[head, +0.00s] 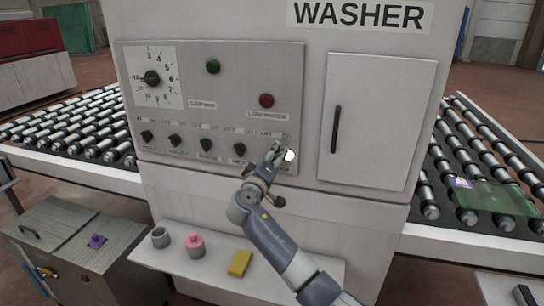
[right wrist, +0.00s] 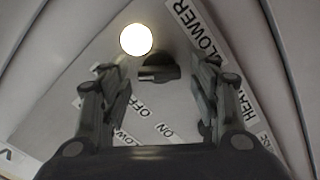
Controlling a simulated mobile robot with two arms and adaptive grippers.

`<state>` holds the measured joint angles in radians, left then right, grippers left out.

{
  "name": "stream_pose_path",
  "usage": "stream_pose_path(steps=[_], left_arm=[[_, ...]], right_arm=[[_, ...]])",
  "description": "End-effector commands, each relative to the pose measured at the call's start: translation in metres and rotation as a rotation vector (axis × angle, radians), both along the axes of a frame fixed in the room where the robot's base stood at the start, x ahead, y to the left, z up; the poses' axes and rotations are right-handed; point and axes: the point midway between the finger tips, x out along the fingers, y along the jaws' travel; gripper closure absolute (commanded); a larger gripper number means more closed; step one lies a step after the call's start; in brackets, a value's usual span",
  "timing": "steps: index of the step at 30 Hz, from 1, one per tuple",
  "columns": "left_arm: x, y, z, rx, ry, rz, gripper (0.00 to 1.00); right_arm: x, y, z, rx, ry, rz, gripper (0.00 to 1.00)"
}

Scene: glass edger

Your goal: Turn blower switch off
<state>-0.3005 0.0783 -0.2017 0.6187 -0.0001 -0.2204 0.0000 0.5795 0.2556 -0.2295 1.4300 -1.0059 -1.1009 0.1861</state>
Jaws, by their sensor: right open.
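The blower switch is a dark rotary knob (right wrist: 158,68) on the washer's grey control panel (head: 240,75), beside the "BLOWER" label (right wrist: 195,30). A lit white lamp (right wrist: 136,39) is next to it; the lamp (head: 289,155) also glows in the head view. My right gripper (head: 274,152) is at the panel's lower right corner and hides the knob in the head view. In the right wrist view my right gripper (right wrist: 162,80) is open, with its fingers on either side of the knob and gaps showing. Which setting the knob points to is unclear. My left gripper is out of view.
A row of similar dark knobs (head: 207,145) runs left of my gripper. A dial (head: 152,78), green button (head: 213,66) and red button (head: 267,100) are above. A handled door (head: 380,120) is to the right. A shelf (head: 210,273) with cups and a yellow sponge (head: 239,263) is below.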

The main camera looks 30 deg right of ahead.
Motion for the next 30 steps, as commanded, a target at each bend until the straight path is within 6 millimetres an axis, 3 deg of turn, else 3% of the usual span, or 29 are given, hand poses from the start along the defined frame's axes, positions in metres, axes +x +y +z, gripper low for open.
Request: stream_pose_path(steps=[8,14,30], left_arm=[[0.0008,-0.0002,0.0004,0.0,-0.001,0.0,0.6],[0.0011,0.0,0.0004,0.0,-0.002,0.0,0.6],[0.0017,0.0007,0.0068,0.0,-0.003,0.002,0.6]], right_arm=[[0.0011,-0.0012,-0.0004,0.001,0.001,0.001,0.44],[0.001,-0.001,-0.0004,0.001,0.001,0.001,0.87],[0.0014,-0.0003,0.0004,-0.068,0.081,0.002,0.88]])
